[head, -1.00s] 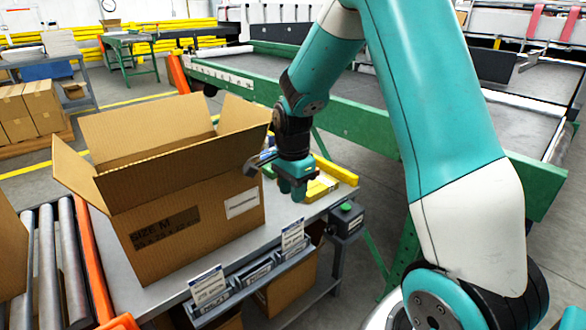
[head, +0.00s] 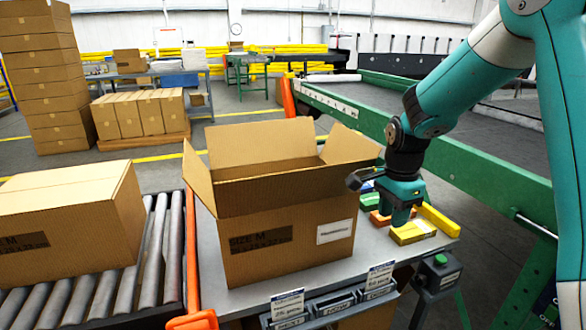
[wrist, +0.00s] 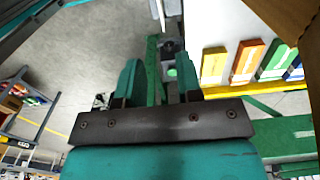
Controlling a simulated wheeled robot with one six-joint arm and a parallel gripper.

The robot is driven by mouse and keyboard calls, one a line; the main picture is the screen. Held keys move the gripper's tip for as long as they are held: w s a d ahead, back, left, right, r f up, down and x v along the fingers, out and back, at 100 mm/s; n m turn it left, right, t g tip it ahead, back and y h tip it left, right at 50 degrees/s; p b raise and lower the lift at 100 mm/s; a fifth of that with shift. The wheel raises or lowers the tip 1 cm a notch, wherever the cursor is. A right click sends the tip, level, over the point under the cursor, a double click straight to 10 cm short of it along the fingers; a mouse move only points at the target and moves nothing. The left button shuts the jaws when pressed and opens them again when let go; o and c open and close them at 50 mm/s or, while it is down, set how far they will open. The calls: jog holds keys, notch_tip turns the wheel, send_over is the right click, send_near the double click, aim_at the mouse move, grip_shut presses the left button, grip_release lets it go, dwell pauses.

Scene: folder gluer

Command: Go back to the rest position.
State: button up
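My gripper (head: 400,218) points down over the right end of the grey table (head: 205,262), just right of the open carton. In the wrist view its two fingers (wrist: 160,75) are apart with nothing between them. The fingers appear to be over the table's edge, with floor visible beyond them. The head view does not show clearly how high the fingertips are.
An open carton (head: 300,235) marked size M stands on the table. Flat coloured packs, including a yellow one (head: 413,232), lie beside my gripper. A closed carton (head: 70,225) rests on the roller conveyor (head: 140,265). A green machine frame (head: 490,180) runs behind.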

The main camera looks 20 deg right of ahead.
jog(key=s+a+r+n+y, duration=0.1)
jog(key=s+a+r+n, duration=0.25)
jog(key=a+n, duration=0.3)
jog(key=s+a+r+n+y, duration=0.1)
jog(key=s+a+r+n, duration=0.2)
jog(key=s+a+n, duration=0.3)
jog(key=s+a+r+n+y, duration=0.2)
jog(key=s+a+r+n, duration=0.1)
jog(key=s+a+n, duration=0.85)
notch_tip(320, 180, up, 16)
jog(key=s+d+p, duration=0.1)
jog(key=p, duration=1.4)
jog(key=shift+d+n+p, duration=0.3)
jog(key=shift+p, duration=0.05)
